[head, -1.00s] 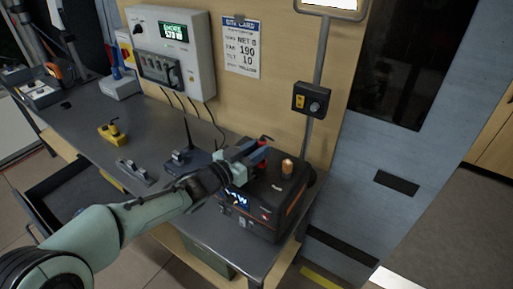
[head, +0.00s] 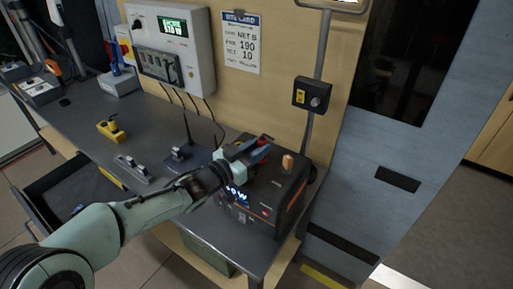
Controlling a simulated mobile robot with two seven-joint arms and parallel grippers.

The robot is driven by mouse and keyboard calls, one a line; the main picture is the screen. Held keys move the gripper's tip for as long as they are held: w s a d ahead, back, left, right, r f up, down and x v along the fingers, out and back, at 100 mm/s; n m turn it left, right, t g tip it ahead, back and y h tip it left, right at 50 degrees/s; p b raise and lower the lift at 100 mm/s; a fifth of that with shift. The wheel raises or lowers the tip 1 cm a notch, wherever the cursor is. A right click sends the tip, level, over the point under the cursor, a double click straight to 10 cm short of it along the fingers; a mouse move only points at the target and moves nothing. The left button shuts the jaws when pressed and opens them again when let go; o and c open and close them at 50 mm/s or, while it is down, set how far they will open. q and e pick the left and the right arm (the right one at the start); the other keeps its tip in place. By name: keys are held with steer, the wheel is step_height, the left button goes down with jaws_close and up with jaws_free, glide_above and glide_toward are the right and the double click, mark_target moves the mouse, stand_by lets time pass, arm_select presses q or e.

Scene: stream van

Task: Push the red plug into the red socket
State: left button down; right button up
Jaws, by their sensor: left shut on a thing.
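My left gripper (head: 250,152) is over the back left part of the top of a black power box (head: 272,188). It is shut on the red plug (head: 260,157), of which only small red parts show at the fingertips. The red socket is hidden under the gripper and plug, so I cannot tell how far the plug is seated. My right gripper is not in view.
An orange knob (head: 287,162) stands on the box to the right of the gripper. A small dark device with an antenna (head: 183,157), a grey switch strip (head: 133,170) and a yellow device (head: 110,128) are on the bench. A pole (head: 314,95) rises behind the box.

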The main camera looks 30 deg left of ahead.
arm_select(q)
steer(key=shift+f+b, duration=0.75)
steer(key=shift+f, duration=0.2)
steer(key=c, duration=0.8)
jaws_free()
steer(key=v, duration=1.3)
steer(key=shift+s+a+p, duration=0.1)
steer(key=shift+s+p, duration=0.1)
steer(key=shift+p, duration=0.15)
